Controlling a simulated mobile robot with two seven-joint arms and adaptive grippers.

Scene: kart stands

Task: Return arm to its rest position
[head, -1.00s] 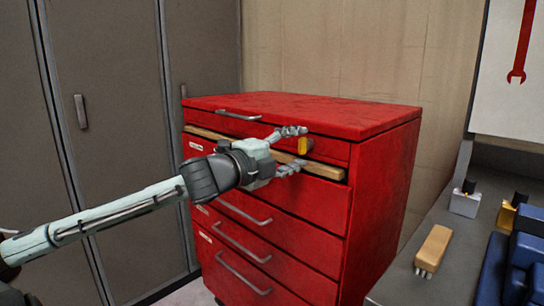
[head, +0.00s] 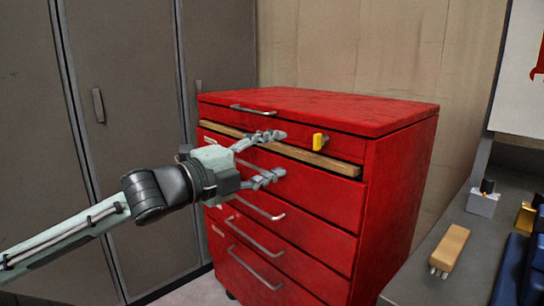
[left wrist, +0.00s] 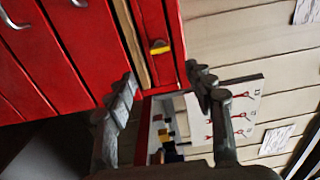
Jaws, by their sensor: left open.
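My left gripper (head: 276,157) is open and empty in front of the red cabinet (head: 395,215) in the head view. Its fingers point right, in front of the upper drawers, and hide part of the wooden strip. In the left wrist view the two fingers of my left gripper (left wrist: 165,90) stand wide apart with nothing between them. A yellow object (head: 318,142) sits on the cabinet front beside the wooden strip (head: 310,157). The yellow object also shows in the left wrist view (left wrist: 160,48), clear of the fingers. My right gripper is not in view.
Grey lockers (head: 120,150) stand at the left behind my arm. A grey bench (head: 440,225) at the right holds a wooden-handled brush (head: 450,248), a small white block (head: 483,203) and blue things (head: 520,265). A tool board (left wrist: 235,112) shows in the left wrist view.

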